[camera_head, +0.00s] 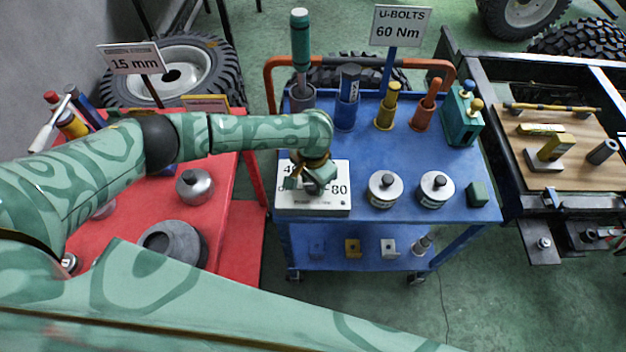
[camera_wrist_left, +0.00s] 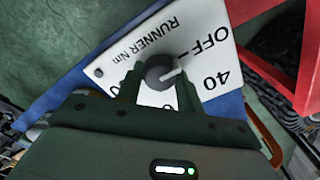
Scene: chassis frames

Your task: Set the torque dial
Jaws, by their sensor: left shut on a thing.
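The torque dial is a dark round knob (camera_wrist_left: 160,72) with a pale pointer line, on a white plate (camera_head: 314,203) at the left end of the blue cart top. The plate reads OFF, 40 and RUNNER Nm in the left wrist view (camera_wrist_left: 190,40); 80 also shows in the head view. In the left wrist view the pointer line points to the right, between OFF and 40. My left gripper (camera_head: 316,180) is over the plate, its fingers shut on the knob, one on each side. In the head view the gripper hides most of the knob. My right gripper is not in view.
A sign reading U-BOLTS 60 Nm (camera_head: 400,27) stands behind the blue cart (camera_head: 400,208). Several coloured sockets stand behind. A red table (camera_head: 215,215) is at left.

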